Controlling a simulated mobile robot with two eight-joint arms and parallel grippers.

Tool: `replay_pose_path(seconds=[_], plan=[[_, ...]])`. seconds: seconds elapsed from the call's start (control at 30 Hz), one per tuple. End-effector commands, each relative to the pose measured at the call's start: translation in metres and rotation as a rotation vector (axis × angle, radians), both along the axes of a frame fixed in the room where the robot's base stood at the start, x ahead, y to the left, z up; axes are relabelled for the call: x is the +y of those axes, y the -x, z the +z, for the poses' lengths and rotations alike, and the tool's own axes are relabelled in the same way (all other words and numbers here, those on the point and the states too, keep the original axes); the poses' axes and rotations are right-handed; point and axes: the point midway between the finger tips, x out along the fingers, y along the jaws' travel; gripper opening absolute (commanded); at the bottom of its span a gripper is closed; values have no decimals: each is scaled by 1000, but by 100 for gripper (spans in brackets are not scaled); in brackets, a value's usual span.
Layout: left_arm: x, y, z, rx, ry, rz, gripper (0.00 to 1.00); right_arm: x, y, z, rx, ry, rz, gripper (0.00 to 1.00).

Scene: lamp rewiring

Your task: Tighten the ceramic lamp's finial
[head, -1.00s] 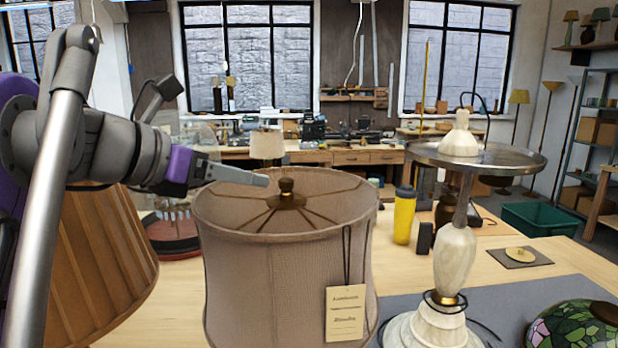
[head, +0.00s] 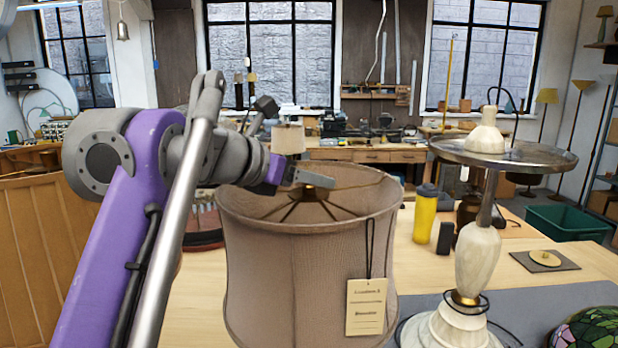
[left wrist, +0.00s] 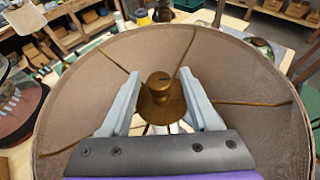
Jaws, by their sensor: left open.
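A beige drum lampshade (head: 300,260) with a hanging tag (head: 365,307) stands in the middle of the head view. Thin brass spokes meet at its top centre. The brass finial (left wrist: 159,86) shows there in the left wrist view; in the head view it is mostly hidden by my gripper. My left gripper (left wrist: 159,75) is open, with one finger on each side of the finial and a gap on both sides. In the head view the left gripper (head: 312,178) is over the shade's top centre. The lamp's body under the shade is hidden. My right gripper is not in view.
A pale stone-like lamp stem (head: 477,262) with a round metal tray (head: 540,160) stands right of the shade. A yellow bottle (head: 425,214) stands between them. A stained-glass shade (head: 595,330) is at the lower right.

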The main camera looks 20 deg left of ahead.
Motion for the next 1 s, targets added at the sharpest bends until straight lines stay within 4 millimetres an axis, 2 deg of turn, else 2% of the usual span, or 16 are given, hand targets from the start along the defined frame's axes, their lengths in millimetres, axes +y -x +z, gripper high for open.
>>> replay_pose_path(seconds=[0.17, 0.5, 0.8, 1.0], plan=[[0, 0, 0, 0, 0, 0, 60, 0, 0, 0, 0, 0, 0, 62], [0, 0, 0, 0, 0, 0, 0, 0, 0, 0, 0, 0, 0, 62], [1, 0, 1, 1, 1, -8, 0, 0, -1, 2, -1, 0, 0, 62], [1, 0, 3, -2, 1, -70, 0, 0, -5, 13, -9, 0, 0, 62]])
